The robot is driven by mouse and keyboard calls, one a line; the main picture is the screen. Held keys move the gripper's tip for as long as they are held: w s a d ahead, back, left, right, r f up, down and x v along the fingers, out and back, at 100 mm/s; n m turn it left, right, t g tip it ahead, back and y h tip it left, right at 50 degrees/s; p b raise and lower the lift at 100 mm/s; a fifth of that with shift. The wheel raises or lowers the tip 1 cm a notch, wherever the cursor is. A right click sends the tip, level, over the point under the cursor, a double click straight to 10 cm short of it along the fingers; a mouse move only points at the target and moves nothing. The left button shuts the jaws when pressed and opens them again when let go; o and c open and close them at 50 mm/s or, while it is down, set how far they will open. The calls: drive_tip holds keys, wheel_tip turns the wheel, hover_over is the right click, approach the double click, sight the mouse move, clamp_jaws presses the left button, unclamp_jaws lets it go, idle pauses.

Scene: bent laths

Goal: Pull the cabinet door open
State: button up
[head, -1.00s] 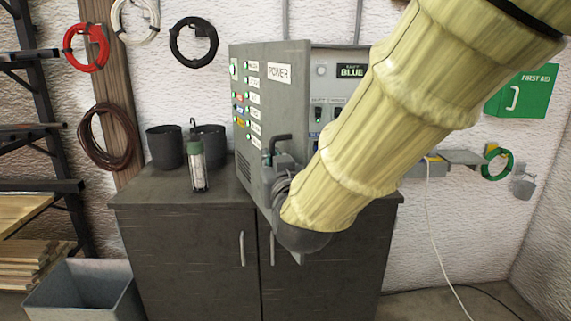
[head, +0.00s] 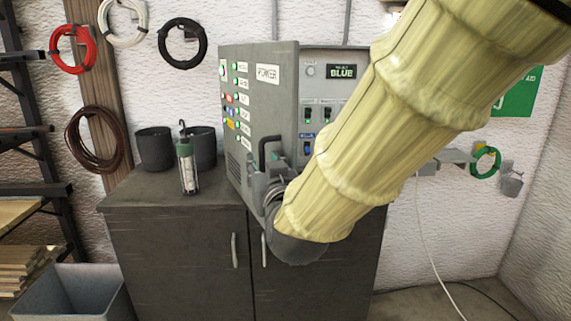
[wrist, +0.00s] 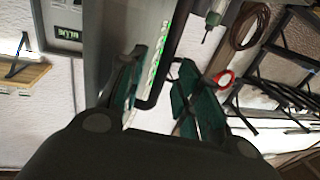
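The grey cabinet (head: 240,105) stands on a dark counter. Its labelled grey face, marked POWER, carries rows of small lights and a black bar handle (head: 262,150). This face meets the display panel (head: 342,88), reading BLUE, at an angle; I cannot tell how far any door is swung. My gripper (wrist: 162,75) is at the handle, partly hidden by my arm in the head view. In the wrist view its two green-padded fingers stand apart, with the black handle (wrist: 172,45) between them. I see no clear grip on the bar.
The counter (head: 165,188) bears a lantern (head: 187,165) and two dark cups (head: 155,148) left of the cabinet. Silver handles (head: 235,250) mark the lower doors. A grey bin (head: 70,290) stands on the floor at left. Coiled cables hang on the wall.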

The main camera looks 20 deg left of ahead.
drive_tip(key=v, duration=1)
drive_tip(key=shift+c, duration=0.4)
